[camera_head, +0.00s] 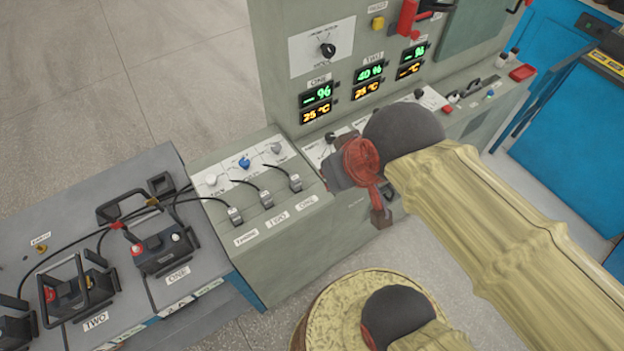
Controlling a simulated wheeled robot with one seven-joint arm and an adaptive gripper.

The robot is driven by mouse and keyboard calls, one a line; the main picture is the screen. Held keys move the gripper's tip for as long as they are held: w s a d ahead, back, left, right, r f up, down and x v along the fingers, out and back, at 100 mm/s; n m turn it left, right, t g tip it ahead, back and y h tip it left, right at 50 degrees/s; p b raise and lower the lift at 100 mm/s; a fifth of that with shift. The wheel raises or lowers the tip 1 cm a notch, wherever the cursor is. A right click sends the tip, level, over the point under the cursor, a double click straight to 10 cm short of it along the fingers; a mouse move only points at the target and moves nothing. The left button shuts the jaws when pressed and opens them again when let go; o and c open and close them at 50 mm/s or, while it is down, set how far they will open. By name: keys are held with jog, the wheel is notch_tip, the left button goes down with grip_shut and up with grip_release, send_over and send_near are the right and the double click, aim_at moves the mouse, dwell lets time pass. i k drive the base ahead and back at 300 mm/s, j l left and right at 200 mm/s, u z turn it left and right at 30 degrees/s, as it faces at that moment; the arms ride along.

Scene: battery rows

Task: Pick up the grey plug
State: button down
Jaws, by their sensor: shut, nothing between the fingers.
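A grey round-topped piece (276,148), which looks like the grey plug, sits at the right end of a white strip on the sloped grey console. A blue one (244,163) and a white one (211,180) sit in line to its left. In front of them, several dark grey cable connectors (266,199) stand on the console above labels. My gripper (380,217), red and dark, points down at the console's right front side. It is shut and empty, apart from the grey piece.
Batteries with black handles (160,250) and cables stand on the bench at left. A tall panel (320,60) with lit displays rises behind the console. A round yellowish top (335,300) stands below my arm. Blue equipment (560,150) is at right.

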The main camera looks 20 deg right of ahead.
aim_at(295, 181)
jog(key=k+l, duration=0.1)
jog(key=l, duration=0.45)
jog(key=k+l+z, duration=0.1)
jog(key=l, duration=0.4)
jog(key=k+l, duration=0.15)
jog(key=l, duration=0.4)
jog(key=z, duration=0.05)
